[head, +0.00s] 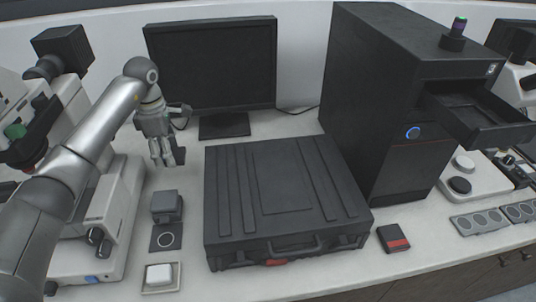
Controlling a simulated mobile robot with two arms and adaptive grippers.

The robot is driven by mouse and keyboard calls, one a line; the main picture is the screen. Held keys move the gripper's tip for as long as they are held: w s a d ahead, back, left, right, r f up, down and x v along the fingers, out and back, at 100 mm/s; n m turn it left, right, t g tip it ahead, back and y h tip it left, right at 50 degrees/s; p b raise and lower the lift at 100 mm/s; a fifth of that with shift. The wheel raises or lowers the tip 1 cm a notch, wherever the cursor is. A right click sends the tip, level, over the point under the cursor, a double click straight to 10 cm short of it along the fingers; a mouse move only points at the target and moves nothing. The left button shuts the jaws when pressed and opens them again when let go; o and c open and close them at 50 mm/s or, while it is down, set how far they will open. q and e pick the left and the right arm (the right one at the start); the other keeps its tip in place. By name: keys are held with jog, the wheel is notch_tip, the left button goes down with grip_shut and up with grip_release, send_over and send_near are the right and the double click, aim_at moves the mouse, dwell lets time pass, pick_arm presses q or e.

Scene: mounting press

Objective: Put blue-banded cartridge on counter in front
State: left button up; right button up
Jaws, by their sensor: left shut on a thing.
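My left gripper (165,155) points down over the back left of the counter (185,265), left of the monitor's foot. It is shut on a small dark thing, mostly hidden by the fingers; no blue band can be made out on it. A flat dark cartridge with a red band (395,238) lies on the counter to the right of the black case. No blue-banded cartridge can be told for certain. My right gripper is not in view.
A large black case (285,190) fills the middle. The black press (400,90) stands right of it, its drawer (475,105) open. A monitor (212,65) stands behind. A grey block (167,206) and a white square piece (160,276) lie front left. A microscope (105,215) stands left.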

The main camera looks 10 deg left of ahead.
pick_arm(q)
jog(key=shift+s+f, duration=0.2)
jog(key=shift+s, duration=0.05)
jog(key=shift+f+p, duration=0.3)
jog(key=shift+f, duration=0.45)
jog(key=p, duration=0.1)
send_over(177, 185)
notch_tip(177, 185, down, 5)
jog(key=shift+f, duration=0.1)
notch_tip(177, 185, down, 2)
jog(key=shift+f, duration=0.15)
jog(key=shift+f+p, duration=0.3)
jog(key=shift+f, duration=0.1)
jog(key=o, duration=0.6)
jog(key=shift+f, duration=0.1)
jog(key=o, duration=0.5)
jog(key=shift+c, duration=0.2)
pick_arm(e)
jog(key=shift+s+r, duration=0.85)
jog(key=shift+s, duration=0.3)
